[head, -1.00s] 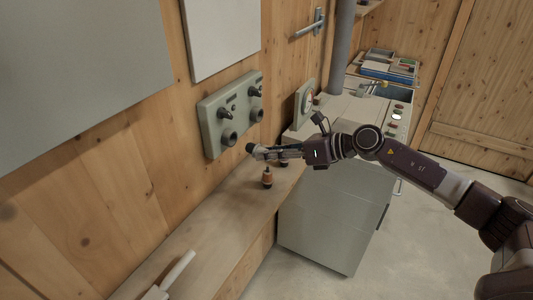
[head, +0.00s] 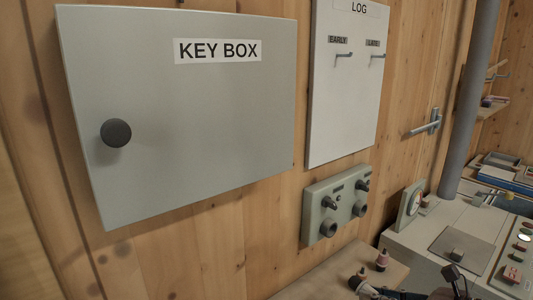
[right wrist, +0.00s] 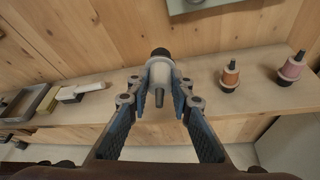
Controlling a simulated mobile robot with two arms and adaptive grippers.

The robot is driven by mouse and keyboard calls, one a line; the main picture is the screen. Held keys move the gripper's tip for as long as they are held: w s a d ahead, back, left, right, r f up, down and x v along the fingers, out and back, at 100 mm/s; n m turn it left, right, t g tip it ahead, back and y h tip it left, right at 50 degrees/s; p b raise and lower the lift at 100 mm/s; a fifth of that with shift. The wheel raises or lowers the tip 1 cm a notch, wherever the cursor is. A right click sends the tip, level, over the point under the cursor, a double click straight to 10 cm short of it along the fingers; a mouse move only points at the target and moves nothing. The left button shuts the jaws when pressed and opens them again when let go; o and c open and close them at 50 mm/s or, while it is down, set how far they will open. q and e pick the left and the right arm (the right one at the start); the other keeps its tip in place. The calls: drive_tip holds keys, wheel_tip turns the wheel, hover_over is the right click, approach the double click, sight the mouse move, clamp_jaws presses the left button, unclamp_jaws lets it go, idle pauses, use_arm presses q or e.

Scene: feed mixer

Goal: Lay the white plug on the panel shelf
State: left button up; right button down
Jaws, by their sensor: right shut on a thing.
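The white plug (right wrist: 160,72) is held between the fingertips of my right gripper (right wrist: 160,92) in the right wrist view. Its black end points away from the gripper, and its grey pin points back between the fingers. In the head view my right gripper (head: 378,291) shows only in part at the bottom edge, with the plug's dark end at its tip. The wooden panel shelf (head: 325,283) runs along the wall below the socket panel. It also shows in the right wrist view (right wrist: 205,87); the plug appears above it, contact unclear. My left gripper is not in view.
An orange plug (right wrist: 230,75) and a pink plug (right wrist: 292,68) stand upright on the shelf to the right. A white-handled tool (right wrist: 82,91) and a grey tray (right wrist: 30,101) lie left. The socket panel (head: 320,212) and key box (head: 180,110) are on the wall.

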drive_tip(key=s+a+n+g+y+b, duration=0.1)
drive_tip(key=s+a, duration=0.3)
drive_tip(key=s, duration=0.8)
drive_tip(key=shift+s+r+n, duration=0.15)
drive_tip(key=shift+r+n, duration=0.15)
drive_tip(key=shift+r, duration=0.1)
drive_tip(key=shift+a+f, duration=0.1)
drive_tip(key=shift+a, duration=0.05)
drive_tip(key=shift+w+a+f, duration=0.3)
drive_tip(key=shift+a+f, duration=0.05)
drive_tip(key=shift+f, duration=0.05)
